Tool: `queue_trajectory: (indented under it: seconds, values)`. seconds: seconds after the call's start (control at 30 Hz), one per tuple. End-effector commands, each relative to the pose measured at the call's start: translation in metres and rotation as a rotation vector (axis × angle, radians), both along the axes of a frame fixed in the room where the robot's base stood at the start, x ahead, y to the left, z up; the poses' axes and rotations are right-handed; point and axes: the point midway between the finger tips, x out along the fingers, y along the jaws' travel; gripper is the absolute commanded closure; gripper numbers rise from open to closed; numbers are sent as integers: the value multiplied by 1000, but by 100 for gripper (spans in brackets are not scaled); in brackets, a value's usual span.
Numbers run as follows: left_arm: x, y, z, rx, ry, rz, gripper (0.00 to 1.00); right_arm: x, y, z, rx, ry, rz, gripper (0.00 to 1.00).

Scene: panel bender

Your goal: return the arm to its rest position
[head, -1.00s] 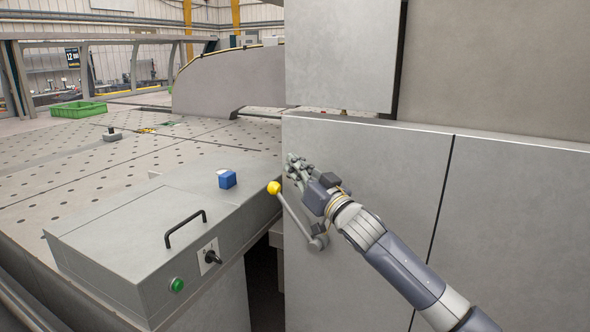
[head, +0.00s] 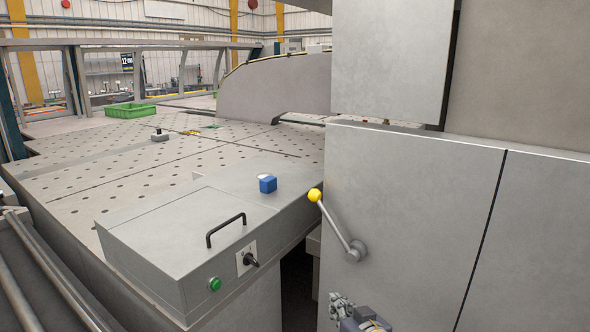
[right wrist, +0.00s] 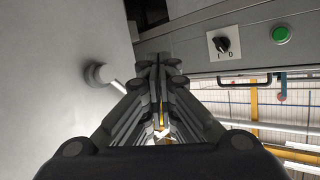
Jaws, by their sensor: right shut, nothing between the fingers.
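My right gripper (head: 342,305) shows at the bottom edge of the head view, in front of the grey machine panel and below the lever. In the right wrist view its fingers (right wrist: 160,75) are together with nothing between them. The lever (head: 335,227) with its yellow knob (head: 315,195) is on the panel, apart from the gripper. The lever's hub also shows in the right wrist view (right wrist: 97,74). Most of my right arm is out of the head view. My left gripper is not in view.
A grey control box (head: 185,240) stands left of the panel, with a black handle (head: 226,229), a rotary switch (head: 247,258) and a green button (head: 214,284).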

Motion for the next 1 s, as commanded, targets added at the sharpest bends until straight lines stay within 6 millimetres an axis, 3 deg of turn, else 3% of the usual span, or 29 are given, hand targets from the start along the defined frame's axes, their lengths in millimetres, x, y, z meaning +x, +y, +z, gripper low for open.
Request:
queue_trajectory:
  seconds: [0.03, 0.2, 0.33, 0.5, 0.87, 1.0]
  values:
    - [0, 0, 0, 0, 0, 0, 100, -25, -4, -24, -19, 66, -11, 100]
    - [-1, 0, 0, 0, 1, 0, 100, -107, -28, -87, -112, 279, -44, 100]
    - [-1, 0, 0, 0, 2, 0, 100, -177, -50, -122, -183, 448, -58, 100]
    - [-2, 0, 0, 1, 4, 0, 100, -250, -73, -146, -254, 618, -64, 100]
    - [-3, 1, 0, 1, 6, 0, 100, -365, -107, -161, -350, 880, -55, 100]
    - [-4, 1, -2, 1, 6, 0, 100, -354, -105, -194, -353, 889, -50, 100]
